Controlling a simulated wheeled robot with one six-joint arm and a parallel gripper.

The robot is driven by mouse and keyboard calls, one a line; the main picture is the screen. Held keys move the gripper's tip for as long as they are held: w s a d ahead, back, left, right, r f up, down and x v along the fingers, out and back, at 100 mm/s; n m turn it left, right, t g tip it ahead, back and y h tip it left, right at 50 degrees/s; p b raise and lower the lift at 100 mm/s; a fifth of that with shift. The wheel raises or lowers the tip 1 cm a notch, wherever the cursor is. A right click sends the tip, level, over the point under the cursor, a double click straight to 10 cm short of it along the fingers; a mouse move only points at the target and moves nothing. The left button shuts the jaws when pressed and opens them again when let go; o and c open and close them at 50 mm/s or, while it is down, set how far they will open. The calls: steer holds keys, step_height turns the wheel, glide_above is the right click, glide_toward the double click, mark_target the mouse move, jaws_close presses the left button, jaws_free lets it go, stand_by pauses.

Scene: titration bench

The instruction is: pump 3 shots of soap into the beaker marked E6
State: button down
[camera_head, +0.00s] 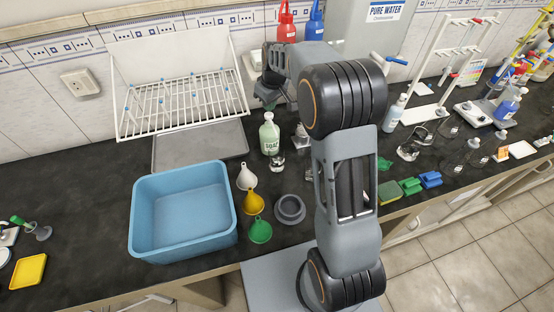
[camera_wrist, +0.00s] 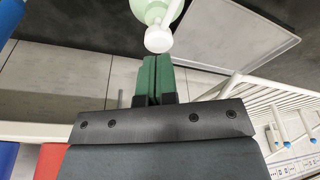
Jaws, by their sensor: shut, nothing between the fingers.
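The soap bottle (camera_head: 269,138), pale green with a white pump top and a label reading soap, stands upright on the dark bench. My gripper (camera_head: 270,104) is shut and empty, close above or behind the pump top; whether they touch I cannot tell. In the wrist view the green fingers of my gripper (camera_wrist: 157,62) are together, their tips beside the white pump head (camera_wrist: 158,38). A small glass beaker (camera_head: 277,162) stands right in front of the bottle. Its marking is too small to read, and it does not show in the wrist view.
A blue basin (camera_head: 183,254) and white, yellow and green funnels (camera_head: 254,203) stand in front and to the left. A drying rack (camera_head: 180,108) over a grey tray (camera_head: 200,146) is behind left. Glassware (camera_head: 410,148) is at right. My arm hides part of the bench.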

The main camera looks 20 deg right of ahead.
mark_target(269, 114)
steer(key=shift+f, duration=0.25)
steer(key=shift+f+b, duration=1.2)
steer(key=shift+f, duration=0.3)
steer(key=shift+r, duration=0.1)
steer(key=shift+r+p, duration=1.25)
steer(key=shift+r, duration=0.4)
step_height(269, 114, up, 6)
steer(key=p, duration=0.4)
